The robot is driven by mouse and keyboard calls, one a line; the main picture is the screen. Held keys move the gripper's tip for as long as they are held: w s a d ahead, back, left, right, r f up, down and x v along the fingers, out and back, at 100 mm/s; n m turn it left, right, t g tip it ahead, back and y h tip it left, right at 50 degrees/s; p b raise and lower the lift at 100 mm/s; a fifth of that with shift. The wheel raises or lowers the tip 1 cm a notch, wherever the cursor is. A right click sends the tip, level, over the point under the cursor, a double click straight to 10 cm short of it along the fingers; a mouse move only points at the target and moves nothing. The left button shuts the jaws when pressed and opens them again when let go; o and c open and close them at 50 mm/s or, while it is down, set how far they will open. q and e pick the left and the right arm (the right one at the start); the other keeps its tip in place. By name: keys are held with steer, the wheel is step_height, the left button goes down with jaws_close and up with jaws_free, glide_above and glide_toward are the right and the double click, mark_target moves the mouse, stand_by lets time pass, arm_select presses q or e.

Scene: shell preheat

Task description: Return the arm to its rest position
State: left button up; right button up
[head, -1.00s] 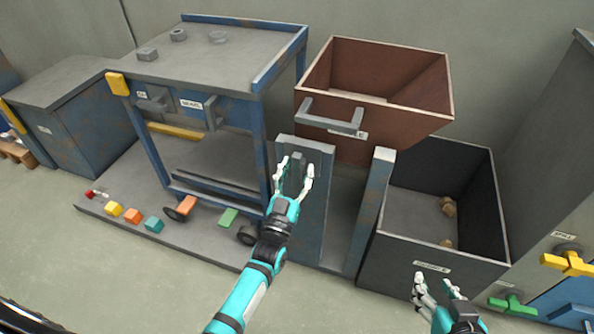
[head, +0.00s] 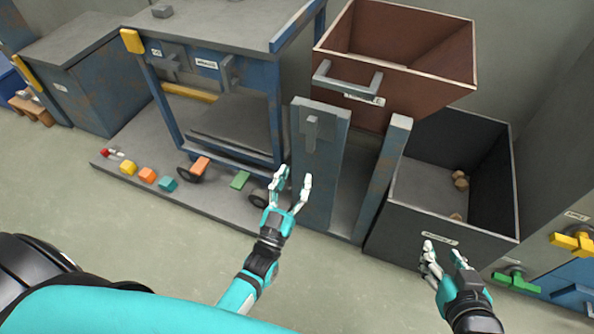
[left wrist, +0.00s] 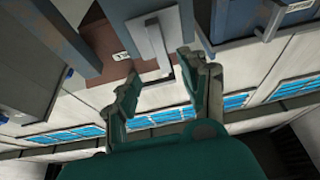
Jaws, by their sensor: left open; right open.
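My left gripper (head: 291,190) is open and empty in the head view. It is in front of the grey upright panel (head: 318,165), below the small lever on that panel, and looks apart from it. In the left wrist view its two fingers (left wrist: 155,92) are spread with nothing between them. My right gripper (head: 444,258) is open and empty at the lower right, in front of the dark bin (head: 425,235).
A brown hopper with a grey handle (head: 347,80) stands above the bin. A blue-framed table (head: 220,32) stands left of it. Coloured blocks (head: 147,174) line the low platform's front edge. Yellow (head: 572,243) and green (head: 515,281) valves are at right. The floor in front is clear.

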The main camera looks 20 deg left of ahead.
arm_select(q)
steer(key=shift+w, duration=0.1)
stand_by(0.4)
